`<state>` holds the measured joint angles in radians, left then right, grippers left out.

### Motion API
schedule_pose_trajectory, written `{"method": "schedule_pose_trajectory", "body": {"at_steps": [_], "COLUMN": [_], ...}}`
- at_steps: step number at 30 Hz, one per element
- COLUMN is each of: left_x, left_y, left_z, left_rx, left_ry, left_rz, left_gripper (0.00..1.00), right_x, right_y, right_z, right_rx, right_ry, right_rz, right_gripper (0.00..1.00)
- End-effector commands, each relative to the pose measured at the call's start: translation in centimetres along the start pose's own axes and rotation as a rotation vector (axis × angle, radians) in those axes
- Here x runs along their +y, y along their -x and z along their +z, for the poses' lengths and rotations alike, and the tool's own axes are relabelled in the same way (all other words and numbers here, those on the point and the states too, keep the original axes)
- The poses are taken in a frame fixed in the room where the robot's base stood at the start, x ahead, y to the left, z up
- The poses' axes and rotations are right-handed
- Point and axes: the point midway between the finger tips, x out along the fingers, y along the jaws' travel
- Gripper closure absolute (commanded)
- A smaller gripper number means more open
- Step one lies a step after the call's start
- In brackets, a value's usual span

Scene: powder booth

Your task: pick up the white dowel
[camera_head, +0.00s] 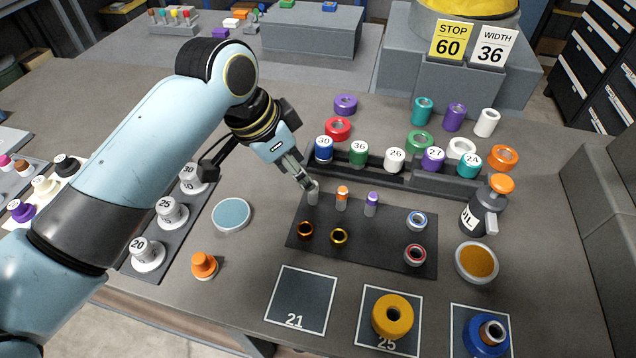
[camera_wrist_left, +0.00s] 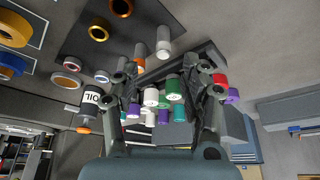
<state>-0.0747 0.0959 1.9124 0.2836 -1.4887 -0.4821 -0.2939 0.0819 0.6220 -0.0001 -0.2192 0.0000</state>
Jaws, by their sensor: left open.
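The white dowel (camera_head: 313,195) stands upright at the back left of a dark mat (camera_head: 340,260). In the left wrist view the white dowel (camera_wrist_left: 164,40) shows ahead of the fingers, near the top. My left gripper (camera_head: 303,183) is at the dowel's top in the head view; it is open in the left wrist view (camera_wrist_left: 165,68). I cannot tell whether a finger touches the dowel. An orange-topped dowel (camera_head: 342,196) and a purple-topped dowel (camera_head: 371,204) stand to its right. My right gripper is not in view.
Numbered spools (camera_head: 359,152) stand in a rack just behind the mat. Copper (camera_head: 305,230) and gold (camera_head: 339,237) rings lie on the mat. An oil bottle (camera_head: 481,213) stands at right. A round blue-topped dish (camera_head: 232,214) is left of the mat.

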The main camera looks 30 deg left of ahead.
Motion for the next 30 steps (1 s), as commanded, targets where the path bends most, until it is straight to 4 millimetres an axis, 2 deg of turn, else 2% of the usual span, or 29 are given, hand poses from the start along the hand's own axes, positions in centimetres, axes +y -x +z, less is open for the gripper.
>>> {"method": "schedule_pose_trajectory", "body": {"at_steps": [3,7,11,15,19,27,28,30], "left_x": [0.1,0.0,-0.2,-0.6,-0.6,-0.6,-0.6,-0.6], "left_y": [-2.0,-3.2,-4.2,-6.2,-8.0,-8.5,-8.5,-8.5], "left_z": [0.0,-0.1,-0.1,-0.3,-0.3,-0.2,-0.2,-0.2], "left_rx": [-0.001,0.0,-0.001,-0.001,0.0,0.0,0.0,0.0], "left_ry": [0.003,0.001,0.002,0.002,0.002,0.0,0.0,0.001], "left_rz": [0.003,0.0,0.001,0.001,0.001,0.0,0.0,0.0], "left_gripper": [0.54,0.54,0.54,0.54,0.54,0.54,0.56,0.65], "right_x": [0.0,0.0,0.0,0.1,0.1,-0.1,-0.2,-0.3], "right_y": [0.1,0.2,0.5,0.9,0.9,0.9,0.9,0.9], "right_z": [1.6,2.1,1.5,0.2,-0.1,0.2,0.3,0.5], "right_rx": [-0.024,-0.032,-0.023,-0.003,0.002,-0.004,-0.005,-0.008], "right_ry": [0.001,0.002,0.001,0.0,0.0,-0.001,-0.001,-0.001], "right_rz": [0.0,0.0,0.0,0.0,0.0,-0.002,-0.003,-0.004], "right_gripper": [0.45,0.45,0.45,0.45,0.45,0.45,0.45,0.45]}}
